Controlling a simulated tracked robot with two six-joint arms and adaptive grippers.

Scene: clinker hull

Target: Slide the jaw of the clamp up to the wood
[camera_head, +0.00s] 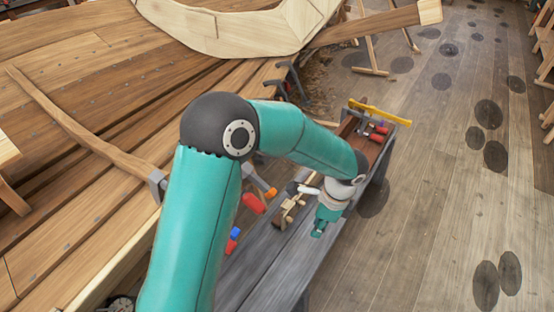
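A grey metal clamp part (156,184) sits at the lower end of a curved wooden rib (80,125) on the plank hull. More grey metal with an orange end (271,192) shows right of my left arm, and a red handle (253,203) is below it. My arm hides what lies between, so I cannot tell whether they are one clamp or where the jaw sits against the wood. My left gripper (318,230) points down over the grey bench, right of these parts and apart from them. Its fingers are too small to read. My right gripper is out of view.
The grey bench (265,268) carries a wooden plane (288,214), a mallet-like tool with a white handle (308,190) and a blue-and-red tool (232,240). A tool box (372,149) with a yellow level (380,112) stands at its far end. Dark clamps (292,78) grip the hull edge. Floor at right is open.

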